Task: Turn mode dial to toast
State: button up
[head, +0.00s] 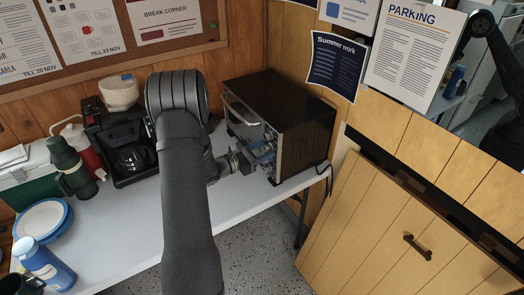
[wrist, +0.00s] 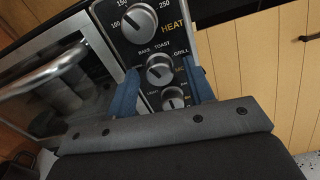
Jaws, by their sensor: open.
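The toaster oven (head: 300,112) is a black box at the right end of the table. The mode dial (wrist: 159,70) is a round grey knob under the labels BAKE, TOAST and GRILL. I cannot tell for sure which label its pointer faces. My gripper (wrist: 160,67) is open, its blue fingers on either side of the mode dial; I cannot tell whether they touch it. In the head view my gripper (head: 262,153) is at the oven front, and the arm hides part of the scene.
The heat dial (wrist: 138,23) is just above the mode dial, and a lower dial (wrist: 173,100) sits close below, between the fingers. The oven door handle (wrist: 45,72) sticks out at left. A coffee maker (head: 125,150) stands left of my arm.

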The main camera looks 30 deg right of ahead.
jog(key=c, duration=1)
jog(key=m, duration=0.4)
jog(key=shift+m, duration=2.9)
jog(key=o, duration=1)
